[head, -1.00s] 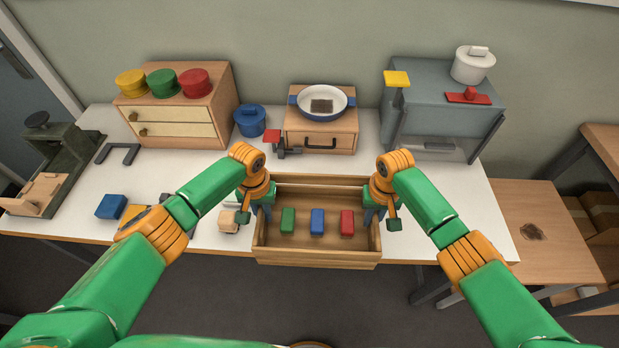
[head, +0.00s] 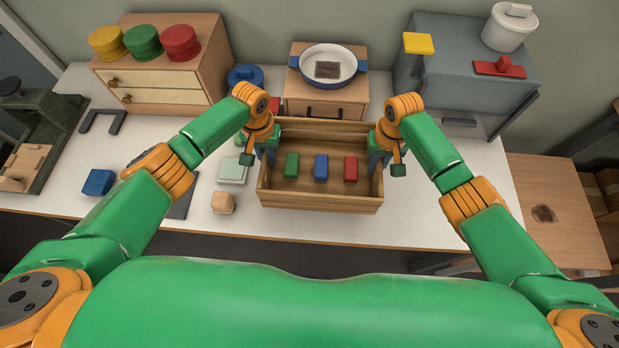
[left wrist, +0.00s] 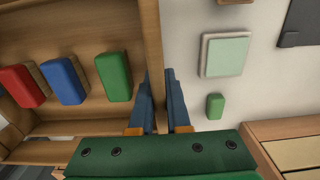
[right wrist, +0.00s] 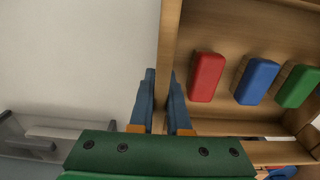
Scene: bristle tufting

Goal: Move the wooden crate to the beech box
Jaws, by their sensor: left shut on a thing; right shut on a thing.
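The wooden crate (head: 320,202) is an open box with a green block (head: 291,166), a blue block (head: 321,167) and a red block (head: 350,168) inside. My left gripper (head: 266,158) is shut on its left wall, and my right gripper (head: 379,160) is shut on its right wall. In each wrist view the fingers straddle the wall. The crate looks level; I cannot tell whether it touches the table. What I take for the beech box (head: 300,96), a light wooden box with a dark handle, stands just behind the crate, its lower front partly hidden.
A blue-rimmed white pan (head: 345,63) sits on that box. A drawer cabinet (head: 205,62) with round tins stands back left, a grey cabinet (head: 455,75) back right. A pale green block (head: 232,172) and a beige block (head: 223,203) lie left of the crate. The white table (head: 440,185) is clear right of it.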

